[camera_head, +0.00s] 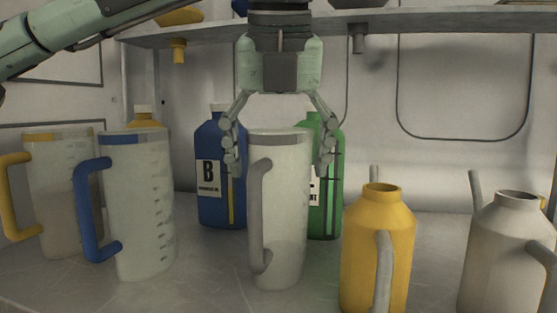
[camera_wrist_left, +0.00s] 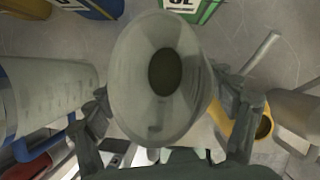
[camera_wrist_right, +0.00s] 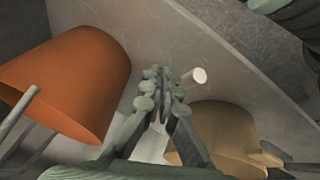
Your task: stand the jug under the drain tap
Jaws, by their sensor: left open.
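A pale translucent jug with a grey handle and grey rim (camera_head: 283,210) stands upright on the worktop in the head view. My left gripper (camera_head: 279,150) points down over it, open, with one finger on each side of its upper part. In the left wrist view I look down into the jug's round mouth (camera_wrist_left: 190,50), between the spread fingers. Two taps hang under the shelf: a yellow one (camera_head: 179,51) at left and a grey one (camera_head: 358,40) right of the gripper. My right gripper (camera_wrist_right: 158,75) shows only in its wrist view, fingers together and empty.
A blue-handled jug (camera_head: 145,205) and a yellow-handled jug (camera_head: 58,190) stand left. Blue (camera_head: 212,165) and green (camera_head: 330,215) bottles stand behind. A yellow can (camera_head: 365,225) and a grey can (camera_head: 510,240) stand right. The shelf (camera_head: 430,22) crosses above.

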